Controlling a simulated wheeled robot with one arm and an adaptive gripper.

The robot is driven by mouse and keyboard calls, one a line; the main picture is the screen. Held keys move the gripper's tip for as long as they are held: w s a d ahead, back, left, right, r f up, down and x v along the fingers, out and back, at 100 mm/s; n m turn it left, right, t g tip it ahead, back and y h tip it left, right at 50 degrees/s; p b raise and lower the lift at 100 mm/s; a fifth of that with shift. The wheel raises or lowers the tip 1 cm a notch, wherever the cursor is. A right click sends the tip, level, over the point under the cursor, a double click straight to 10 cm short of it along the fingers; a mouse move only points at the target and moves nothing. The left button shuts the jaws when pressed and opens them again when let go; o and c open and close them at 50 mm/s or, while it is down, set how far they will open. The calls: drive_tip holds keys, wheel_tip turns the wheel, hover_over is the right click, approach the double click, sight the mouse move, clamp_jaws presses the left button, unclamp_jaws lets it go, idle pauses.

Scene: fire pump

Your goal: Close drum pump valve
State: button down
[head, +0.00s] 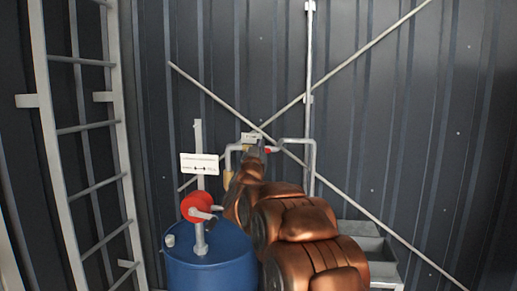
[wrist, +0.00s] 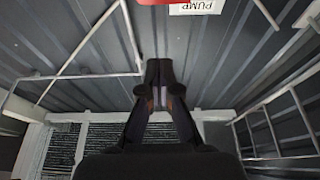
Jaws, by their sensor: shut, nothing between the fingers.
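A small red part (head: 267,150), possibly the valve handle, shows on the grey pipe (head: 300,139) on the back wall, right beside the end of my arm. A red part (wrist: 158,2) also shows at the top edge of the wrist view, mostly cut off, with an upside-down PUMP label (wrist: 196,7) beside it. My gripper (wrist: 160,68) is shut and empty, its fingertips below the red part in the wrist picture and apart from it. In the head view my arm hides most of the gripper and part of the pipework.
A blue drum (head: 208,262) stands at the lower middle with a red hand-crank pump (head: 196,207) and a white sign (head: 199,164). A grey ladder (head: 60,170) is at left. Grey bins (head: 366,245) stand at lower right. Diagonal braces (head: 375,45) cross the corrugated wall.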

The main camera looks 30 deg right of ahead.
drive_tip(key=shift+p+x, duration=1.1)
drive_tip(key=shift+x, duration=2.35)
wheel_tip(320, 180, down, 4)
drive_tip(key=shift+f+p, duration=0.1)
drive_tip(key=shift+p, duration=0.5)
